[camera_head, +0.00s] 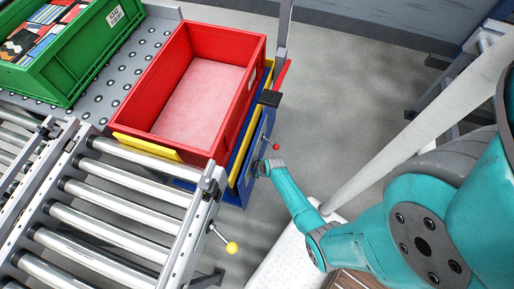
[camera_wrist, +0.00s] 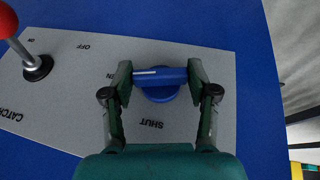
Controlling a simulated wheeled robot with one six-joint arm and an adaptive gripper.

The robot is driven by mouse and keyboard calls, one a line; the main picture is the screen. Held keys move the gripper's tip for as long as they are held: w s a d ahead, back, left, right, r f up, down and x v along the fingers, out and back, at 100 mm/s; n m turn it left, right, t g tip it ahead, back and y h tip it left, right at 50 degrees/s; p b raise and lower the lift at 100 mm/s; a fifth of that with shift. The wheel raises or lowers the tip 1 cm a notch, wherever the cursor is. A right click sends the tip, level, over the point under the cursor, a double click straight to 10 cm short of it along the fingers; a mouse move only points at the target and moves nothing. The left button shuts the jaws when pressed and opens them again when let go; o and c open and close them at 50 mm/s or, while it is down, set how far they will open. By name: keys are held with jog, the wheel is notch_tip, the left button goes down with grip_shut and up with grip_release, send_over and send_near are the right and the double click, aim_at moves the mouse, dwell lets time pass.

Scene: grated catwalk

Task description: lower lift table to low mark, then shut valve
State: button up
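The blue valve knob (camera_wrist: 158,86) sits on a grey label plate in the wrist view. Its bar lies crosswise, with a white line on its left half. "SHUT" is printed below it and a partly hidden "IN" at its upper left. My gripper (camera_wrist: 160,78) has a finger at each end of the bar and seems shut on it. In the head view, my gripper (camera_head: 262,167) is at the side of the blue lift table (camera_head: 238,192). An empty-looking red crate (camera_head: 200,92) rests on the table. I cannot make out the low mark.
A red-balled lever (camera_wrist: 36,66) marked "CATCH", "ON" and "OFF" stands left of the valve. A roller conveyor (camera_head: 105,205) with a yellow-knobbed lever (camera_head: 231,247) is nearby. A filled green crate (camera_head: 78,62) stands on a ball table (camera_head: 120,75).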

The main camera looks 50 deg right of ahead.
jog(key=o, duration=0.4)
jog(key=shift+r, duration=0.1)
jog(key=shift+r, duration=0.1)
jog(key=v, duration=1.1)
jog(key=shift+r, duration=0.3)
jog(key=shift+s+a, duration=0.2)
jog(key=s+a+r+m+t+h, duration=0.15)
jog(key=s+a+r+t, duration=0.25)
jog(key=s+a+r, duration=0.65)
jog(key=s+a+r+m+t, duration=0.1)
jog(key=s+a+r+t, duration=0.1)
jog(key=r, duration=0.7)
jog(key=s+a+r+m+t+y, duration=0.1)
jog(key=s+a+r+t, duration=0.1)
jog(key=r, duration=0.8)
jog(key=s+a+r+m+t+y, duration=0.1)
jog(key=s+a+r, duration=0.2)
jog(key=r, duration=0.6)
jog(key=s, duration=0.2)
jog(key=shift+s+a+r+t, duration=0.2)
jog(key=shift+s+t, duration=0.1)
jog(key=shift+t, duration=0.1)
